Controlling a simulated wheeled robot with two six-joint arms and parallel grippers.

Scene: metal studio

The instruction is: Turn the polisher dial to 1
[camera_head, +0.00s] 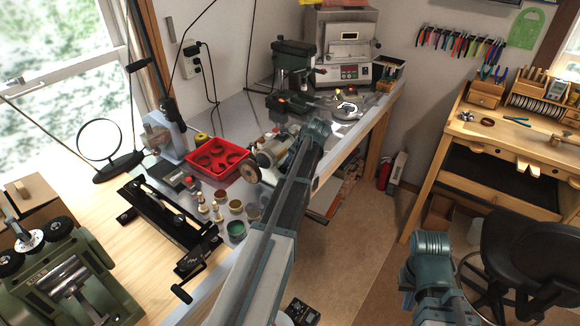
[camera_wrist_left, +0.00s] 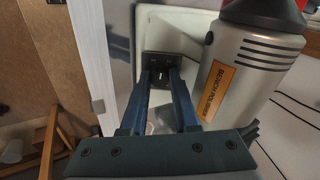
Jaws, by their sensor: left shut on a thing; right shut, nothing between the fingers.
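The bench polisher stands on the bench in the head view (camera_head: 272,150), a pale grey motor body with a tan buffing wheel (camera_head: 250,171). In the left wrist view its body (camera_wrist_left: 240,75) carries an orange label. A dark dial plate (camera_wrist_left: 158,59) sits on its pale base. My left gripper (camera_wrist_left: 163,76) has its blue fingers closed on the polisher dial at that plate; the fingers mostly hide the dial, and its setting is not readable. The head view hides these fingertips behind the arm. My right gripper (camera_head: 408,287) is low at right, shut and empty, away from the bench.
A red tray (camera_head: 218,172) and several small jars (camera_head: 236,206) stand left of the polisher. A drill press (camera_head: 292,75) and a kiln (camera_head: 341,45) stand behind it. A black chair (camera_head: 530,250) stands near my right arm. The floor between the benches is open.

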